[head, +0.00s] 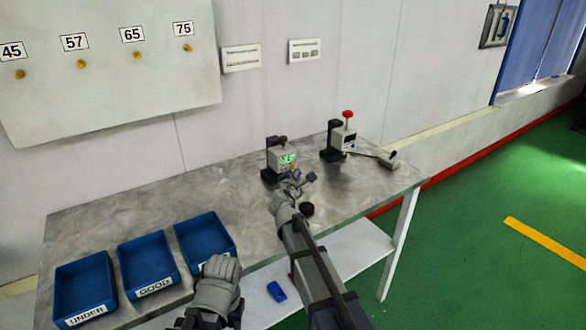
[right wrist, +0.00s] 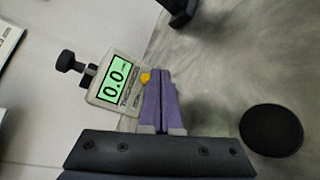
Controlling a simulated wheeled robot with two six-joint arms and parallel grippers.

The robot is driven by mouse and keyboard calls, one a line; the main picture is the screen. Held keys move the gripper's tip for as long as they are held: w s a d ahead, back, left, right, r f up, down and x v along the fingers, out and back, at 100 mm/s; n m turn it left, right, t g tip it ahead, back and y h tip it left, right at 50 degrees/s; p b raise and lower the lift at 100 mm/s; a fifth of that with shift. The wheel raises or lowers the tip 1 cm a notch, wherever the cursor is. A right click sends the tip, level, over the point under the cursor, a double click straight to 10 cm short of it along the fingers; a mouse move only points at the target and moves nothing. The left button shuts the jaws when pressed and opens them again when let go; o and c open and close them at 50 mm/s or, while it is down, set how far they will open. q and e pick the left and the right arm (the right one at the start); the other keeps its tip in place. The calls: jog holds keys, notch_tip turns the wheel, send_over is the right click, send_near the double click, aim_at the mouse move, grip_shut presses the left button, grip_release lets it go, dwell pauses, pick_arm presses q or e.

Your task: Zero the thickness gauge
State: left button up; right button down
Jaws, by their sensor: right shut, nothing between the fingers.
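The thickness gauge (head: 283,159) stands on the metal bench with a green-lit display. In the right wrist view the gauge (right wrist: 117,85) shows 0.0, with a yellow button (right wrist: 146,78) at the corner of its face. My right gripper (head: 297,181) is in front of the gauge. Its purple fingers (right wrist: 158,73) are shut and empty, with the tips right beside the yellow button; I cannot tell whether they touch it. My left gripper (head: 220,270) is low in the head view, by the front of the blue bins; its jaw opening cannot be made out.
Blue bins labelled UNDER (head: 88,318) and GOOD (head: 155,287) stand at the left, with a third blue bin (head: 190,222) beside them. A device with a red knob (head: 348,114) stands right of the gauge. A black disc (right wrist: 271,130) lies on the bench near my right gripper.

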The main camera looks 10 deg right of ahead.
jog(key=shift+s+d, duration=0.3)
jog(key=shift+s, duration=0.5)
jog(key=shift+s+d, duration=0.25)
jog(key=shift+s, duration=0.55)
jog(key=shift+s+d, duration=0.3)
jog(key=shift+s, duration=0.5)
